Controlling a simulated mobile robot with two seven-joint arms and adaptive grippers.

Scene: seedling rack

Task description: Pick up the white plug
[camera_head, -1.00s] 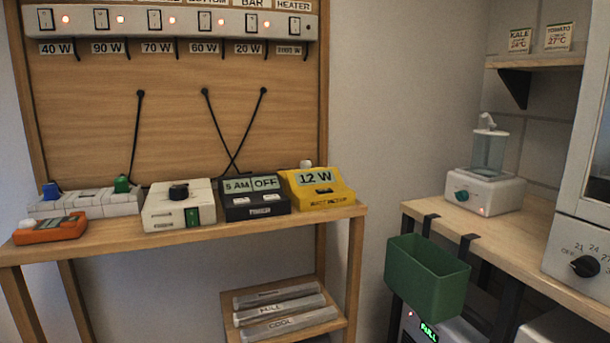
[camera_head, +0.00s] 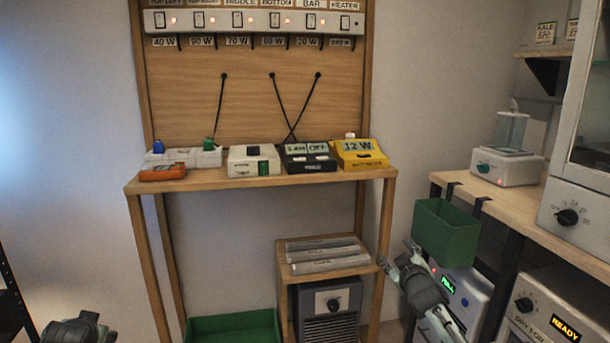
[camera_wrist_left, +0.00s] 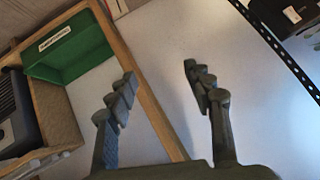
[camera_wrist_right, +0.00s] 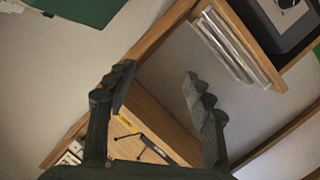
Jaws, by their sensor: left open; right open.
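A small white plug-like piece (camera_head: 350,135) stands at the back of the yellow 12 W meter (camera_head: 361,154) on the wooden bench. Blue (camera_head: 158,146) and green (camera_head: 209,143) plugs sit on the white power strip (camera_head: 184,157) at the left. My right gripper (camera_head: 397,254) is open and empty, low and in front of the green bin, well away from the bench top; its open fingers show in the right wrist view (camera_wrist_right: 159,72). My left gripper is open and empty in the left wrist view (camera_wrist_left: 159,73); only part of that arm shows at the head view's bottom left.
A green bin (camera_head: 445,232) hangs from the right table (camera_head: 520,190). A green tray (camera_head: 235,325) lies below.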

